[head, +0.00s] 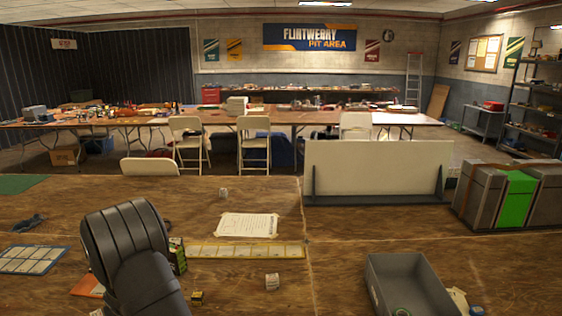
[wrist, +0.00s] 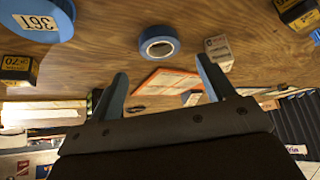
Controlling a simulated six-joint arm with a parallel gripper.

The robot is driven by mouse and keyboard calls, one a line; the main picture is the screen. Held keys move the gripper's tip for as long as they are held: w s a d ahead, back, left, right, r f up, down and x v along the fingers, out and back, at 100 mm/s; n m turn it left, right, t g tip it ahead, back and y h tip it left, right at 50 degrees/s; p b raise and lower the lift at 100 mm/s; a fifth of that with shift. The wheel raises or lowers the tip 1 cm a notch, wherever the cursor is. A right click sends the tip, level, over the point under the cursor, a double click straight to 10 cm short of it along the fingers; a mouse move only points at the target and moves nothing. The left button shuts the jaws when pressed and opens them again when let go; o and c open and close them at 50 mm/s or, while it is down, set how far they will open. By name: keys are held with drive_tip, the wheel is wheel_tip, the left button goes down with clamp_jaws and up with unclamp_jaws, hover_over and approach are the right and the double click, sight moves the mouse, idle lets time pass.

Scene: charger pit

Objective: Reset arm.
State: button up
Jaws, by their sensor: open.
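My gripper (wrist: 162,67) shows in the wrist view with its two blue-grey fingers spread wide apart. Nothing is between the fingers. In the head view my dark arm rises at the lower left; the gripper's fingers do not show there.
A grey open bin (head: 385,298) stands at the front right. A white panel (head: 378,165) and a grey case with a green band (head: 516,200) stand behind it.

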drive_tip(key=x, duration=0.6)
drive_tip(key=shift+f, duration=0.4)
wheel_tip(320, 180, up, 4)
drive_tip(key=shift+r, duration=0.15)
drive_tip(key=w+d+r, duration=0.3)
drive_tip(key=d+r, duration=0.9)
drive_tip(key=w+d+m+h, duration=0.1)
drive_tip(key=w+d+m, duration=0.1)
drive_tip(key=w+d, duration=0.6)
drive_tip(key=w+d+m+t+h, duration=0.1)
drive_tip(key=w+d+m+h, duration=0.1)
drive_tip(key=w+d, duration=0.6)
drive_tip(key=shift+w+d+r+m, duration=0.35)
drive_tip(key=shift+d+m, duration=0.45)
drive_tip(key=shift+d, duration=3)
drive_tip(key=shift+o, duration=0.3)
drive_tip(key=shift+f, duration=0.1)
